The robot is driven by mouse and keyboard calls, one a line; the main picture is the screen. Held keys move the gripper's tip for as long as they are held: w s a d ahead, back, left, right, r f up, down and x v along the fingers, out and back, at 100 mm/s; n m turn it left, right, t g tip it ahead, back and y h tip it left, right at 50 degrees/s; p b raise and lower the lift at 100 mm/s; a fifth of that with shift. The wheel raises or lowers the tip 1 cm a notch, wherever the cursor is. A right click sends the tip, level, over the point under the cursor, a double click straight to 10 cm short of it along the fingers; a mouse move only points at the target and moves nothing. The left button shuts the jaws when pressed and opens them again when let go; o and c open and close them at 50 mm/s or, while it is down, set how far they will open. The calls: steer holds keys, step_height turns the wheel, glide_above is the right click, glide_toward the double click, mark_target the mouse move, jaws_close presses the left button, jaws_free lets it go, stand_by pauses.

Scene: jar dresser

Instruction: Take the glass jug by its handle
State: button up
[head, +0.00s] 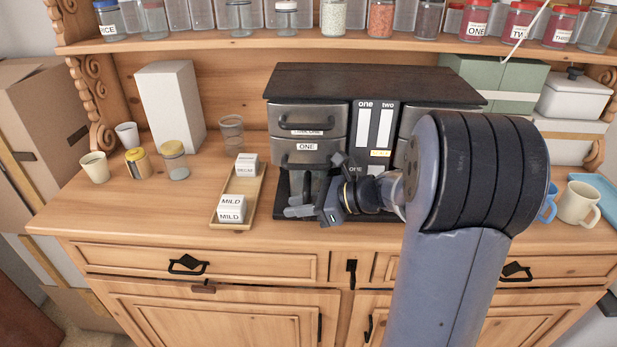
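The glass jug (319,183) stands under the left half of the dark coffee machine (376,84), below the drawer front labelled ONE. It is small and dim in the head view, and my gripper partly covers it. Its dark handle (307,187) seems to face the front. My gripper (300,208) reaches in from the right, low in front of the jug, with its grey finger parts near the handle's lower end. I cannot tell whether they touch the handle or how far apart they are.
A wooden tray (219,220) with white labelled boxes lies left of the machine. Jars (174,160) and a cream cup (95,167) stand farther left. Mugs (578,203) stand at the right. Shelf jars line the top. The counter's front left is clear.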

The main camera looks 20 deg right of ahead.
jaws_close()
steer(key=shift+r, duration=0.2)
